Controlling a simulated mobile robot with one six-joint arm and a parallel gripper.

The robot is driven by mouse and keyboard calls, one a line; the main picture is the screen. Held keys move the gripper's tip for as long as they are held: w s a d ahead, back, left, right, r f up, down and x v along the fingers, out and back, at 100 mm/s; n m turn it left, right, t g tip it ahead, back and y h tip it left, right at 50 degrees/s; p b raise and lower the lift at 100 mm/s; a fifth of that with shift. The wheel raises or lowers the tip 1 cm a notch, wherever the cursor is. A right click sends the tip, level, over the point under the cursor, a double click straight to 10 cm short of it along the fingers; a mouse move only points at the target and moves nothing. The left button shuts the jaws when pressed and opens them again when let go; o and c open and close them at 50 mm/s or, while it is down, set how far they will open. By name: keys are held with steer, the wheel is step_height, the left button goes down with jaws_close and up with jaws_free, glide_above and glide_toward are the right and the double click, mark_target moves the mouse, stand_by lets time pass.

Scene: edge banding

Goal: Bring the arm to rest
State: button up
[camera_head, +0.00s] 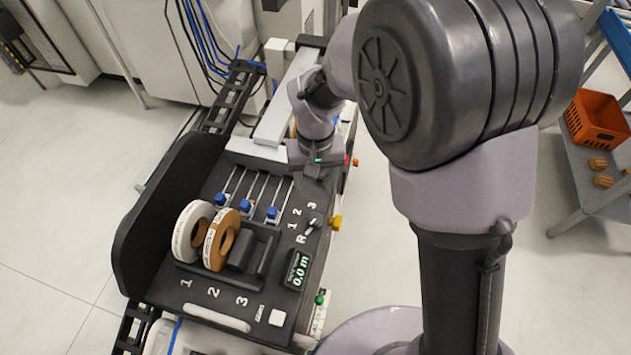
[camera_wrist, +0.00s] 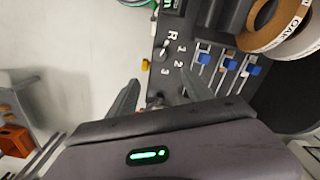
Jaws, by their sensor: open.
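My arm reaches from the right over the dark machine panel (camera_head: 225,283) in the head view. My gripper (camera_head: 313,165) hangs above the panel's far right part, and its fingers are not clear there. In the wrist view my gripper (camera_wrist: 160,98) shows two spread fingers with nothing between them. Beyond the fingers are a knob (camera_wrist: 163,55) marked R, 1, 2, 3 and several blue sliders (camera_wrist: 229,64). No contact with the panel can be made out.
A white roll (camera_head: 188,226) and a brown roll (camera_head: 222,240) stand on the panel beside a display (camera_head: 297,270) reading 0.0 m. A light metal beam (camera_head: 285,100) lies behind my gripper. An orange crate (camera_head: 597,118) sits on a shelf at right. Open floor lies left.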

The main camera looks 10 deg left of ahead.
steer(key=s+d+r+m+t+y+b, duration=0.1)
steer(key=d+r+m+b, duration=0.15)
steer(key=d+r, duration=0.4)
steer(key=s+d+r+m+t+b, duration=0.2)
steer(key=s+d+r, duration=0.1)
steer(key=s, duration=0.4)
steer(key=s+d+r+m+t+y+b, duration=0.1)
steer(key=s+d+r+m+t+b, duration=0.1)
steer(key=s+d, duration=0.4)
steer(key=shift+s+r+m+t, duration=0.4)
steer(key=shift+s+r+m, duration=0.05)
steer(key=shift+s+r, duration=0.4)
steer(key=shift+d, duration=0.1)
